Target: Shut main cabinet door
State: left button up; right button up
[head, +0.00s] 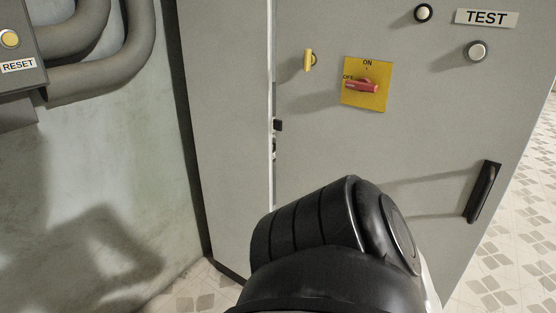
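The main cabinet door (400,145) is a large flat grey panel that fills the centre and right of the head view. A black vertical handle (482,190) sits near its right edge. A narrow light seam runs down its left side, with small dark hardware (278,126) there. I cannot tell for sure how far the door stands open. A black, rounded part of my arm covers its lower part. Neither of my grippers shows in this view.
The door carries a red switch (362,86) on a yellow plate, a yellow key-like knob (309,60), and a TEST label (486,18) near round buttons. A RESET box (18,50) and grey pipes (115,55) are at left. Patterned floor (515,245) shows free at right.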

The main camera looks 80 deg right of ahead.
aim_at(444, 133)
jog(key=z, duration=4)
jog(key=k, duration=0.5)
jog(key=z, duration=0.05)
jog(key=i, duration=1.05)
jog(key=u, duration=0.85)
